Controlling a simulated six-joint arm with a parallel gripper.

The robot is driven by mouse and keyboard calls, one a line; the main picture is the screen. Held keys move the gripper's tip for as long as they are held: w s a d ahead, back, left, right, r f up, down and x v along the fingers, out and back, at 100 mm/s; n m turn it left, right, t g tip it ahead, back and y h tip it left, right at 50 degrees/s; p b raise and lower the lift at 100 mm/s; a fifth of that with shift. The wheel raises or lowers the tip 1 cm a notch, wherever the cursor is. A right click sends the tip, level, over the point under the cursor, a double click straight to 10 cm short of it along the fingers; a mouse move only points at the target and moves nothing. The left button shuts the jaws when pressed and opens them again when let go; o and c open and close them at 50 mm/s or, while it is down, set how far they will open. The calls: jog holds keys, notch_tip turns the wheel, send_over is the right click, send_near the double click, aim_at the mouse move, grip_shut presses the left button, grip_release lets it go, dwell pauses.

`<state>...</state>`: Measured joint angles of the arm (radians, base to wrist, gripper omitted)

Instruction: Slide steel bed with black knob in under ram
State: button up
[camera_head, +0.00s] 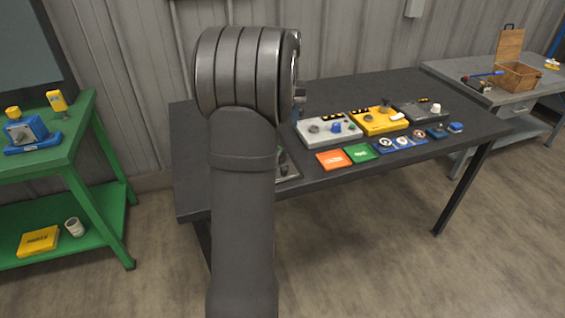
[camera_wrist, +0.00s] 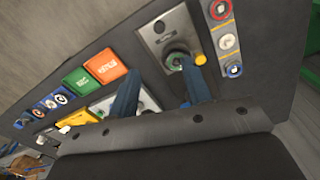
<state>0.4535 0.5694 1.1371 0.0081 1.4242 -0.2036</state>
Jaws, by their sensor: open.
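I cannot pick out with certainty a steel bed with a black knob or a ram in either view. A steel-grey plate (camera_wrist: 150,38) lies on the dark table in the wrist view, with a dark round fitting, green at its centre, and a yellow-tipped piece on it. In the head view only an edge of a grey plate (camera_head: 290,176) shows beside my arm. My gripper (camera_wrist: 158,92) is open, its two blue fingers apart with nothing seen held between them. The right finger is close to the plate's fitting in the picture; contact cannot be told. My arm hides much of the table's left part.
On the dark table (camera_head: 235,200) stand a pale panel (camera_head: 313,138) with a blue knob, a yellow panel (camera_head: 377,125) and a dark panel (camera_head: 425,116). Orange (camera_head: 332,160) and green (camera_head: 359,153) plates lie at the front. A green bench (camera_head: 70,150) stands left, a grey bench (camera_head: 520,105) right.

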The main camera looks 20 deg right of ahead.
notch_tip(320, 180, down, 17)
jog(key=shift+f, duration=0.2)
dwell(0.3)
jog(key=shift+c, duration=0.5)
